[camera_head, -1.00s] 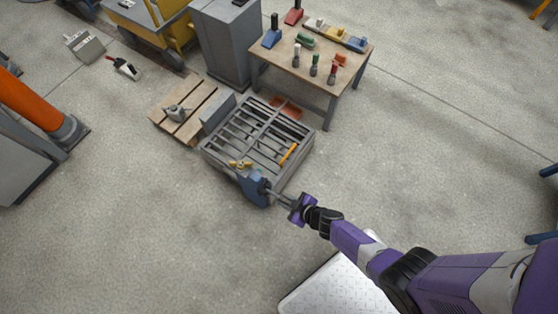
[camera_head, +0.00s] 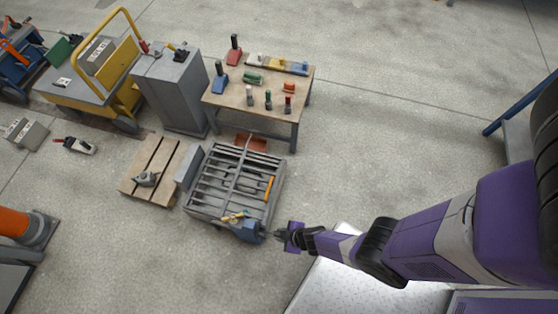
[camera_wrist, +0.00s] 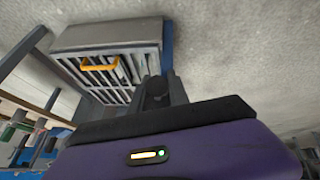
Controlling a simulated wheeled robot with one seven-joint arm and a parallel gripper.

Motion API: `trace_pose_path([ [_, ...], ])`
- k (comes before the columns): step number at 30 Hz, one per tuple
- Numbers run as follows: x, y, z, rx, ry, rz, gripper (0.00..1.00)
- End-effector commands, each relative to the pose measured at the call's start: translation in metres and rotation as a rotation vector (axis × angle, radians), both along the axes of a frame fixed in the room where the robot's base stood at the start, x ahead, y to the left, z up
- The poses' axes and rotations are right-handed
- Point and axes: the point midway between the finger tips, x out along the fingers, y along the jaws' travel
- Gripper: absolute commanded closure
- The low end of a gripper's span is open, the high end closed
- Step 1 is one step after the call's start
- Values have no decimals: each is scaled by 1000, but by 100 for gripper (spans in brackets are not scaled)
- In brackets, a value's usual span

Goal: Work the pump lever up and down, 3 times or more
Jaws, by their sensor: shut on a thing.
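The blue pump (camera_head: 246,230) sits at the near right corner of the grey slatted panel mould (camera_head: 187,212). My gripper (camera_head: 279,235) is just right of the pump, low over the floor, shut on the pump lever. The lever is small and mostly hidden by the gripper, so its exact angle cannot be told. In the wrist view the dark fingers (camera_wrist: 158,92) are close together in front of the mould (camera_wrist: 110,36). What lies between them is hard to make out there.
Behind are a workbench (camera_head: 285,118) with brushes and tools, a grey cabinet (camera_head: 178,105) and a yellow cart (camera_head: 85,95).

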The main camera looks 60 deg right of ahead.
Motion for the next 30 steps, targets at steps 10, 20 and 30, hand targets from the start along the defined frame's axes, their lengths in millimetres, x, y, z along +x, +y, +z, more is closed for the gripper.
trace_pose_path([
  [10,0,0,0,0,-1,3,77],
  [20,1,0,1,-1,-1,2,57],
  [30,-9,-1,22,-1,-1,2,57],
])
